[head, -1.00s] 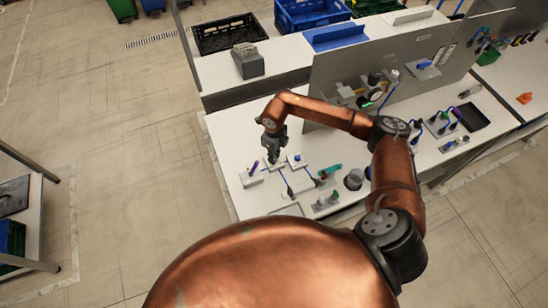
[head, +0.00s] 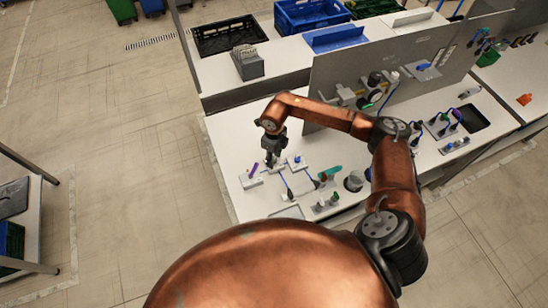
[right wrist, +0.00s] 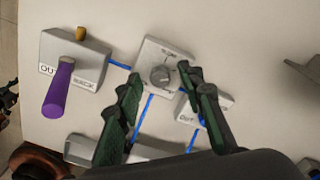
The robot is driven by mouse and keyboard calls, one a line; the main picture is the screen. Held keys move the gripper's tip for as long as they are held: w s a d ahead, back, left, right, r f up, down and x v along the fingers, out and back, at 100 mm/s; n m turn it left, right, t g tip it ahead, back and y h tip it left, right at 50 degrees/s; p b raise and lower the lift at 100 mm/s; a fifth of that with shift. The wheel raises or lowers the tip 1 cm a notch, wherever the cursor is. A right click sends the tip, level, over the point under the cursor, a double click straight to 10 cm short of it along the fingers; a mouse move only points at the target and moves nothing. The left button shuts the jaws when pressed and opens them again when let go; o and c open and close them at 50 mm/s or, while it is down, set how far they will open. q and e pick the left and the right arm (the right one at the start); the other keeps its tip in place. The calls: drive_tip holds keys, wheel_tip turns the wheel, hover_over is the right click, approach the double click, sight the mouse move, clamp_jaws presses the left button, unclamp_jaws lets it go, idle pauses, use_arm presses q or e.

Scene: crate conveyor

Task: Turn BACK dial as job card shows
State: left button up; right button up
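A grey dial knob (right wrist: 160,76) sits on a pale box (right wrist: 150,52) in the right wrist view. Its small marking is too blurred to read. My right gripper (right wrist: 159,77) is open, one finger on each side of the knob in the picture, with visible gaps; its exact height above is unclear. In the head view, my right gripper (head: 271,161) points down over the bench and hides the dial. Dark parts at the left edge of the right wrist view look like my left gripper (right wrist: 7,102), cut off. No readable job card shows.
Left of the dial, a box (right wrist: 75,62) marked "BACK" carries a purple handle (right wrist: 58,90). Another box (right wrist: 216,105) is close to the right finger. Blue lines join the boxes.

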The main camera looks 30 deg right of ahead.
drive_tip(key=shift+r, duration=0.1)
wheel_tip(320, 180, up, 12)
idle(0.5)
idle(0.6)
